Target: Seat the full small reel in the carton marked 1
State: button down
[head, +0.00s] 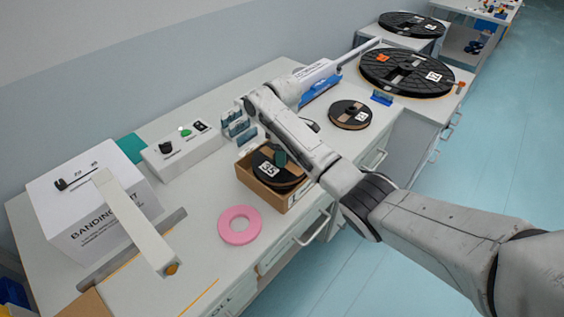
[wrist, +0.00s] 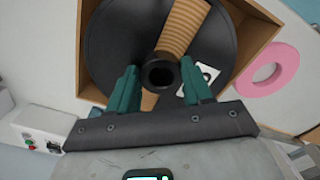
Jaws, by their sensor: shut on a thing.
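The small reel (head: 264,172) is a black disc with a white label reading 35 and brown windings showing through it. It lies in the mouth of an open brown carton (head: 262,193). My gripper (head: 281,158) comes down over it from above. In the wrist view the green fingers of my gripper (wrist: 160,84) stand either side of the hub of the reel (wrist: 108,45), shut on it. The walls of the carton (wrist: 260,38) show around the disc. I cannot tell whether the reel rests on the carton floor. The carton's mark is not readable.
A pink ring (head: 239,225) lies on the bench beside the carton. A white control box (head: 185,152) and a banding unit (head: 90,205) stand to the left. Another small reel (head: 350,114) lies beyond my arm. Larger reels (head: 405,72) sit farther back.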

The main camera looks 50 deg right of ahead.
jog(key=shift+f, duration=2.25)
jog(key=shift+f, duration=0.15)
jog(key=shift+c, duration=2.4)
grip_release()
notch_tip(320, 180, up, 12)
jog(key=shift+b, duration=0.4)
